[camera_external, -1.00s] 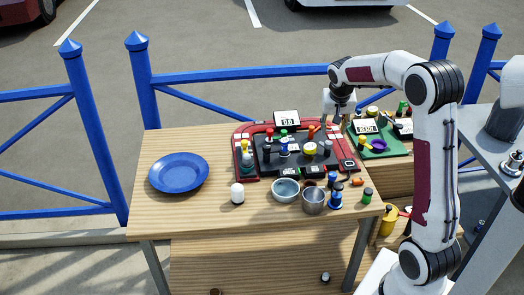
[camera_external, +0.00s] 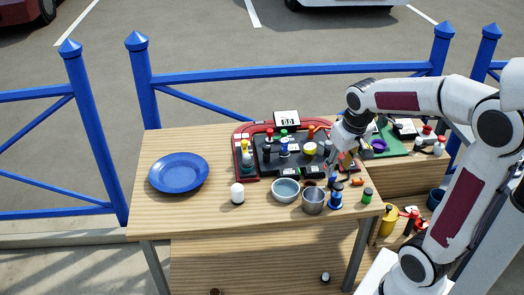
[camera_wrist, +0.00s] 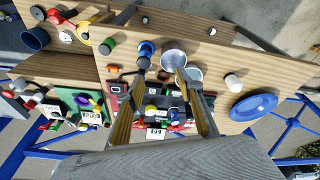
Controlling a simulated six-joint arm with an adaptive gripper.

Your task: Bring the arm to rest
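My gripper (camera_external: 338,168) is over the right end of the red-and-black board (camera_external: 240,170) on the wooden table. In the wrist view my gripper (camera_wrist: 162,74) shows two fingers spread apart with nothing held between them. The board lies partly behind the fingers there. The fingertips point toward a steel cup (camera_external: 313,203) and a blue-based bottle (camera_external: 336,197) near the table's front right. I cannot tell how high the fingertips are above the table.
A green board (camera_external: 385,150) is on the right. Blue railings (camera_external: 240,76) run behind.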

